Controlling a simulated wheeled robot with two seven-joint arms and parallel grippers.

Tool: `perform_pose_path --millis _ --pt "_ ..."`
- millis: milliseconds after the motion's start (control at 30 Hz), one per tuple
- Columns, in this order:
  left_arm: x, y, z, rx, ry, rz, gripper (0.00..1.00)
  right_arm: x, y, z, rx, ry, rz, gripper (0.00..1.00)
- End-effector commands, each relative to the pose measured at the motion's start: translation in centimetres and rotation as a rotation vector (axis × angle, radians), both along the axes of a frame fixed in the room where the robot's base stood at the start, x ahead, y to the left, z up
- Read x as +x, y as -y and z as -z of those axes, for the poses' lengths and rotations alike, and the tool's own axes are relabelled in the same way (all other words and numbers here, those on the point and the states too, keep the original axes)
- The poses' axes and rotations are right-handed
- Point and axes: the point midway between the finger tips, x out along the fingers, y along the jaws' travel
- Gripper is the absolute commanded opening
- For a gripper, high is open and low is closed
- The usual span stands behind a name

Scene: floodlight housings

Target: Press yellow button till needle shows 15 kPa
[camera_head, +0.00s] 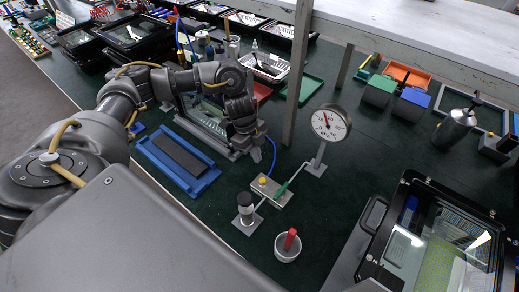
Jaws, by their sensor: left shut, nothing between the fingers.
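The yellow button (263,180) sits on a small pale metal block (274,193) on the dark green bench. The round white pressure gauge (331,123) stands on a post to the right of and behind the block. A red needle shows on its dial, pointing toward the upper left, but the numbers are too small to read. My left gripper (243,146) points down, shut and empty, behind and to the left of the button and apart from it. It is beside the frame of a housing. My right gripper does not show.
A blue tray (205,185) lies left of the button. A black-knobbed fitting (245,204) and a cup with a red item (288,246) stand in front. A metal post (298,75) rises behind. A glazed housing (435,235) is at lower right.

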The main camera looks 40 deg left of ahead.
Motion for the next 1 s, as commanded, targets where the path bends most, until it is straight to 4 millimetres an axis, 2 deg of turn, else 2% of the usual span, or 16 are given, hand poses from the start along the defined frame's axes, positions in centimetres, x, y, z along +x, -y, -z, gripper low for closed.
perform_pose_path --millis 100,300,1000 --pt "0.1 -0.5 -1.5 0.0 0.003 -0.001 0.0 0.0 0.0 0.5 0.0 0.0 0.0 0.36" --pt "0.1 -0.8 -2.7 -0.001 0.001 -0.001 0.0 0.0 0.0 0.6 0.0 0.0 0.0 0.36" --pt "0.1 -0.8 -2.8 0.0 0.001 -0.001 0.0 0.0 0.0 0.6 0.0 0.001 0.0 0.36"
